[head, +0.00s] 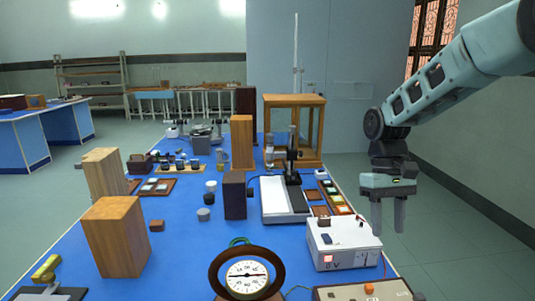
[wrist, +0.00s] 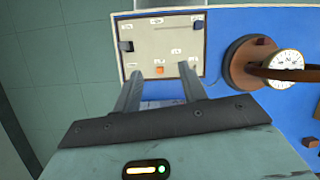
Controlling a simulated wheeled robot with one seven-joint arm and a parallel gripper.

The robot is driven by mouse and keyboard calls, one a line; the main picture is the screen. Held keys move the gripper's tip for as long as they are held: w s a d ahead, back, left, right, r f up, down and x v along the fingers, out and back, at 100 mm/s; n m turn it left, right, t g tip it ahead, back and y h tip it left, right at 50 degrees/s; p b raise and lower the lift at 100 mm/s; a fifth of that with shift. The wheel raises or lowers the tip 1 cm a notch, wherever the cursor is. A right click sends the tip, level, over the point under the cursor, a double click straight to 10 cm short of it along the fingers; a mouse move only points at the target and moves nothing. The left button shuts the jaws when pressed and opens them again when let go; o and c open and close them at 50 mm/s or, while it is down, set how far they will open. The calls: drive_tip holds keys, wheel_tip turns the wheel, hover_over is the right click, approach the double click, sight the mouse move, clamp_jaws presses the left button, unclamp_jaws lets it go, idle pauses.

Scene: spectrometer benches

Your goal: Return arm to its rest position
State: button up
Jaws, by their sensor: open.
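My gripper (head: 388,214) hangs at the right side of the blue bench (head: 180,234) in the head view, fingers pointing down. Its two fingers are apart with nothing between them. In the wrist view my gripper (wrist: 160,80) also shows empty. There its fingertips overlap the near edge of a cream panel box (wrist: 140,50) with an orange knob. My arm reaches in from the upper right of the head view.
A white power supply box (head: 340,246) stands on the bench just left of my gripper. A round dial meter (head: 247,276) stands at the front, also in the wrist view (wrist: 286,60). Wooden blocks (head: 115,238) stand left. The floor (head: 450,240) at right is clear.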

drive_tip(key=s+a+r+n+t, duration=0.2)
drive_tip(key=s+a, duration=0.7)
drive_tip(key=s, duration=0.1)
drive_tip(key=s+a+f+n+t, duration=0.1)
drive_tip(key=s+a, duration=0.1)
drive_tip(key=s, duration=0.5)
drive_tip(key=s+a+f+n+t, duration=0.1)
drive_tip(key=s+a+n, duration=0.1)
drive_tip(key=s, duration=0.6)
drive_tip(key=shift+s+a+f+n+y, duration=0.2)
drive_tip(key=shift+n+y, duration=0.1)
drive_tip(key=shift+y, duration=0.1)
